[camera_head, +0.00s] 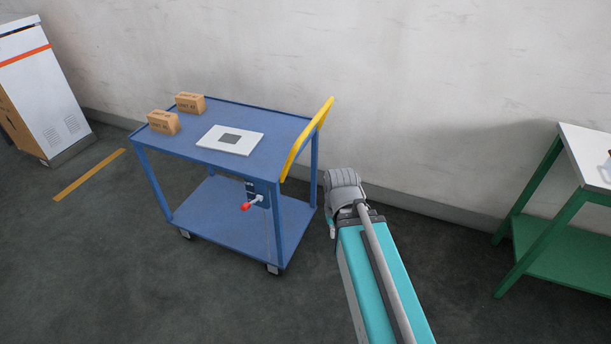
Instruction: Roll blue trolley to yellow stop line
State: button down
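The blue trolley (270,162) stands in the middle on small castors, with two shelves and a yellow push handle (307,138) at its right end. A red-knobbed lever (246,206) sits on a small blue plate at that end, below the top. The yellow stop line (88,175) is a strip on the floor to the left, apart from the trolley. The grey end of my arm (343,190) is just right of the trolley and appears apart from the handle. My gripper's fingers cannot be made out there, and nothing held shows.
Two small cartons (163,122) and a white plate with a grey square (230,139) lie on the trolley top. A white cabinet (40,85) stands beyond the line. A green-framed table (560,248) is at right. A wall runs behind; floor between trolley and line is clear.

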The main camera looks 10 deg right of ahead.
aim_at(269, 232)
jog(key=u, duration=0.05)
jog(key=i, duration=1)
jog(key=z, duration=0.05)
